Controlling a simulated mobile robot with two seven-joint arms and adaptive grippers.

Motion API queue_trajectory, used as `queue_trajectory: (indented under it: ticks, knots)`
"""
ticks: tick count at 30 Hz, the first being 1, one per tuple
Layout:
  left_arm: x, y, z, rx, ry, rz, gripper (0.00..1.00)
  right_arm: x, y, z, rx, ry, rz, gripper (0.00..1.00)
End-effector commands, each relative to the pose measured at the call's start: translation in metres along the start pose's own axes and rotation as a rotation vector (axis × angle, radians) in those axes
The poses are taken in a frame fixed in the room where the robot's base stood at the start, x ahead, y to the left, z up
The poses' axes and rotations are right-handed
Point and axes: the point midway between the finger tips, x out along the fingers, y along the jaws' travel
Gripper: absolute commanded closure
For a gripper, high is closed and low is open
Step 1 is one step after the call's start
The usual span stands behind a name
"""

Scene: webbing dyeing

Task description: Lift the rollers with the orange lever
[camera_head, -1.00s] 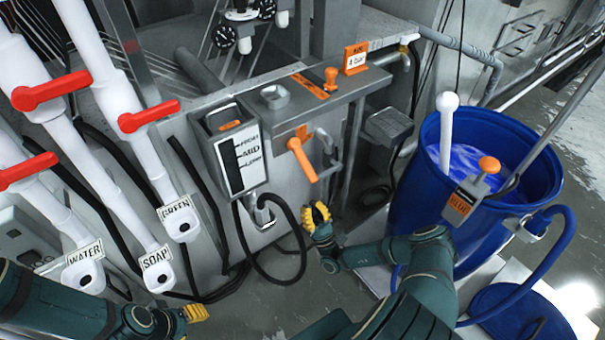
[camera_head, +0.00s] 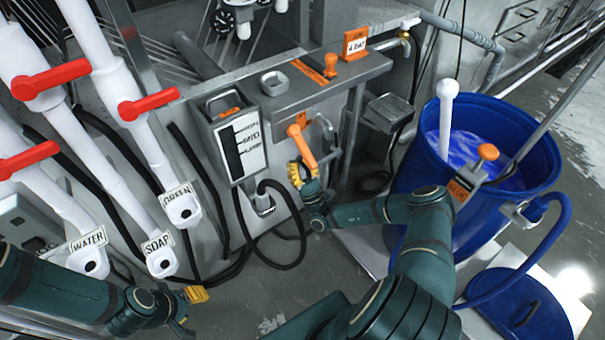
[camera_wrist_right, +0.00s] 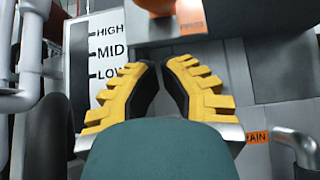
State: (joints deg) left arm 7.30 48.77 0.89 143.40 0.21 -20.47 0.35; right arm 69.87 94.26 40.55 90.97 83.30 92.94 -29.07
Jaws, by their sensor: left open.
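The orange lever (camera_head: 302,146) is on the front of the grey machine and slants down to the right from its pivot. My right gripper (camera_head: 298,170) is beside the lever's lower end; I cannot tell if they touch. In the right wrist view its yellow fingertips (camera_wrist_right: 160,64) are almost together with nothing between them. An orange part (camera_wrist_right: 151,5), seemingly the lever, is cut off at the top there. My left gripper (camera_head: 198,294) is open and empty at the lower left, away from the lever. The rollers cannot be made out.
A level gauge (camera_head: 247,145) with HIGH, MID and LOW marks is left of the lever. A drain pipe (camera_head: 325,131) is right of it. A blue barrel (camera_head: 423,182) stands at right. Red-handled white pipes (camera_head: 137,137) fill the left. A black hose (camera_head: 282,262) loops below the gauge.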

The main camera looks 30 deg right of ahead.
Motion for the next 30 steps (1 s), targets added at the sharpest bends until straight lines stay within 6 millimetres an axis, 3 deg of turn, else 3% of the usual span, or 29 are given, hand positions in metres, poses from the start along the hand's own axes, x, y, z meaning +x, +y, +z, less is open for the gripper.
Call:
queue_trajectory:
  ticks: [7,21,30]
  knots:
    - [-0.005,0.002,-0.002,-0.001,0.005,0.000,0.53,0.005,-0.001,0.025,-0.002,0.001,-0.001,1.00]
    - [-0.006,0.002,-0.003,-0.002,0.006,-0.001,0.53,0.006,-0.001,0.028,-0.001,0.003,0.000,1.00]
    - [-0.018,0.007,-0.008,-0.005,0.017,-0.002,0.53,0.007,-0.003,0.033,-0.002,0.047,0.000,1.00]
